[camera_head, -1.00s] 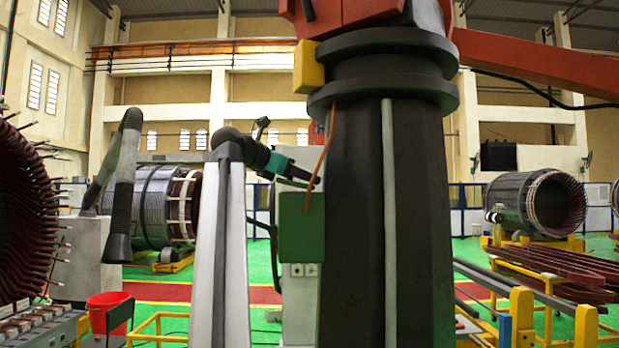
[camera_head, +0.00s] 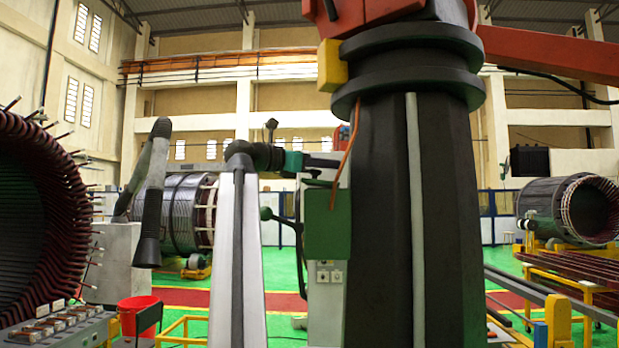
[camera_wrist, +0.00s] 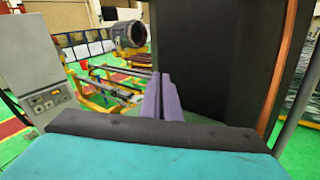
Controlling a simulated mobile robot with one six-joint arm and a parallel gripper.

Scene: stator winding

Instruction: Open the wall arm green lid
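The wall arm is a thick dark column (camera_head: 420,220) with an orange-red arm (camera_head: 395,10) on top. Its green lid (camera_head: 328,223) is a flat panel on the column's left side in the head view. It looks closed, though its edges are hard to make out. My gripper (camera_head: 325,163) is level, just above the lid's top edge; contact cannot be told. In the wrist view the two purple fingers of my gripper (camera_wrist: 160,98) lie together with nothing visible between them. A dark face stands right beyond them; I cannot tell whether it is column or lid.
An orange cable (camera_head: 345,150) runs down by the lid and past the dark face in the wrist view (camera_wrist: 283,65). A grey cabinet (camera_head: 328,300) stands below the lid. A large stator (camera_head: 30,215) is at the left, with a red bucket (camera_head: 138,315) nearby.

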